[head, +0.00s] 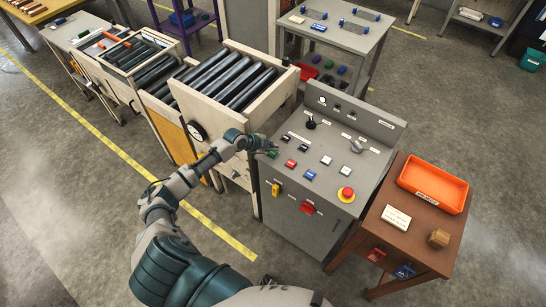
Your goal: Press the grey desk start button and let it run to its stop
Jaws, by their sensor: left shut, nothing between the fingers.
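The grey control desk (310,215) stands right of the roller press, with several small buttons on its sloped top. A green button (273,154) is at the left end of the front row, followed by a red button (291,163) and a blue button (309,174). I cannot read which one is labelled start. My left gripper (268,146) is shut and empty, with its tip over the desk's left edge, close to the green button. I cannot tell whether it touches the button. My right gripper is out of view.
A red emergency stop (346,194) on a yellow base sits at the desk's front right. A black lever (311,121) stands further back. The roller machine (225,75) is left of the desk. A brown table (385,240) with an orange tray (436,182) is to the right.

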